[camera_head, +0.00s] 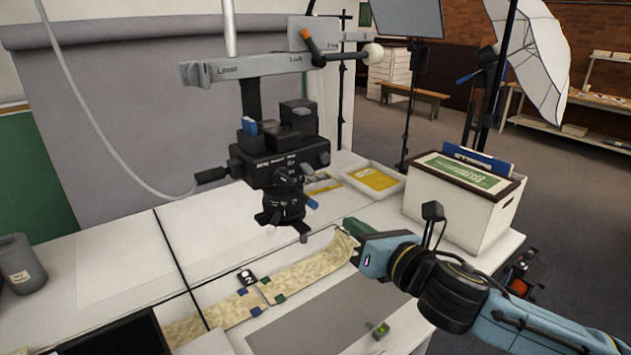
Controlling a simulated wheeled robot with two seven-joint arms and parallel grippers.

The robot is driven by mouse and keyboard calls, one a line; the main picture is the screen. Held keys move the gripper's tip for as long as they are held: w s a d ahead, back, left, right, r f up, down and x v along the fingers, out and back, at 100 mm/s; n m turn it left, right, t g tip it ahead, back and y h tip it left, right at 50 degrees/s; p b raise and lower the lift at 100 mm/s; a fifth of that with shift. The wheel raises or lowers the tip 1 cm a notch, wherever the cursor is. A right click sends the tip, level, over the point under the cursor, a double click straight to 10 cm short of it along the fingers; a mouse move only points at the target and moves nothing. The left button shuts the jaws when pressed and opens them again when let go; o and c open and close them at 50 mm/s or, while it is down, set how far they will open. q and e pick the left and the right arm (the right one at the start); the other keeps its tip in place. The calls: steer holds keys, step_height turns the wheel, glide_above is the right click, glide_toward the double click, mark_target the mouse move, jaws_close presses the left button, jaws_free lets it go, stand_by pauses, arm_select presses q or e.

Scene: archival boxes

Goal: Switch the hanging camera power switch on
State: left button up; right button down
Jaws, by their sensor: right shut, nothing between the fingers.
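The hanging camera (280,165) is a black block-shaped unit with a lens part pointing down, hung from a grey overhead arm (255,66) above the white table. A blue part sits on its top left and a blue-tipped lever at its lower right. I cannot tell which small part is the power switch. My right gripper (354,230) comes in from the lower right, shut and empty. It is to the right of the camera and lower in the picture, apart from it, over the end of a beige strip. My left gripper is not in view.
The beige strip (300,273) lies on the white table (225,222) with small colour markers. A box of folders (452,207) stands at the right, and a shallow tray (352,181) with yellow sheets behind. A grey cup (22,264) is at the far left.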

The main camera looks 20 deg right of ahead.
mark_target(307, 169)
steer(key=s+a+r+n+y, duration=0.1)
steer(key=s+a+r+n, duration=0.1)
steer(key=r, duration=0.4)
steer(key=shift+s+a+n+t+y, duration=0.15)
steer(key=shift+s+n+t+y, duration=0.25)
steer(key=shift+s+n, duration=0.6)
steer(key=shift+w, duration=0.3)
steer(key=p+x, duration=0.2)
steer(key=x, duration=0.8)
